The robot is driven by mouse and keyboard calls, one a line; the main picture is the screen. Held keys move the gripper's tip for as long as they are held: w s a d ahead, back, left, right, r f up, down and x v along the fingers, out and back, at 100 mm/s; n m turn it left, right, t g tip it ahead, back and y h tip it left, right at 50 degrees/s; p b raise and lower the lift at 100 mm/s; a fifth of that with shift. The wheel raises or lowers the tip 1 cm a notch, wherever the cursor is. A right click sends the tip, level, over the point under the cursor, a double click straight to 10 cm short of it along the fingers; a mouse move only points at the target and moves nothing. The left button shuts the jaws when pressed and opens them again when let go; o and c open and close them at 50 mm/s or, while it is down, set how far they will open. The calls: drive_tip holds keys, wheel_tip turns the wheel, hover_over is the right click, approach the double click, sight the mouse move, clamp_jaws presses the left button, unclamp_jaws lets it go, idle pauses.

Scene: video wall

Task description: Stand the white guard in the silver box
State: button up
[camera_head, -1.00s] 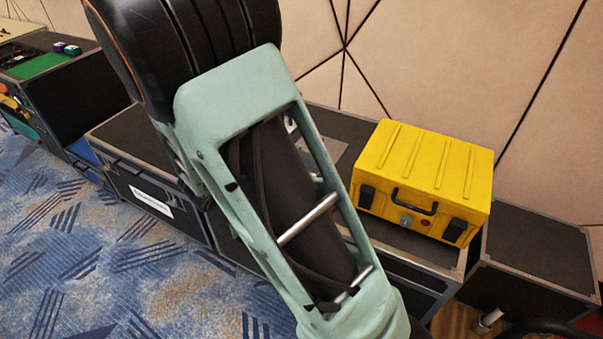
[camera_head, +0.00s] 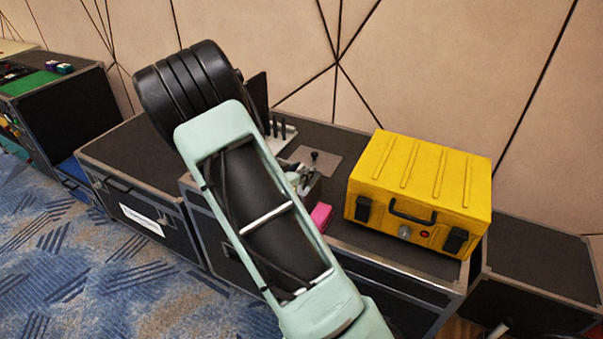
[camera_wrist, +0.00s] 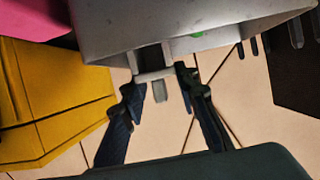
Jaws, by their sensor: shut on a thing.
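In the wrist view, my gripper (camera_wrist: 161,84) has its two dark blue fingers closed on a small pale piece, which I take for the white guard (camera_wrist: 154,75). The guard is right at the edge of the silver box (camera_wrist: 100,35), which fills the top of that view. I cannot tell whether the guard is inside the box or only against its edge. In the head view, the silver box (camera_head: 313,188) shows only partly beside my arm, which hides most of it and the guard.
A yellow case (camera_head: 420,185) stands right of the box, with a pink block (camera_head: 321,216) close in front. Behind are a grey plate with a black knob (camera_head: 318,165), a rack of black pins (camera_head: 281,135) and an upright black panel (camera_head: 257,95). The case top at left is clear.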

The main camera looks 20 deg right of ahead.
drive_tip(key=shift+f, duration=0.3)
drive_tip(key=shift+f+b, duration=0.4)
drive_tip(key=shift+f, duration=0.1)
drive_tip(key=o, duration=1)
drive_tip(key=shift+r, duration=0.15)
drive_tip(key=shift+r+p, duration=0.3)
drive_tip(key=shift+p, duration=0.05)
drive_tip(key=p+v, duration=0.2)
drive_tip(key=v, duration=1)
drive_tip(key=shift+r, duration=0.15)
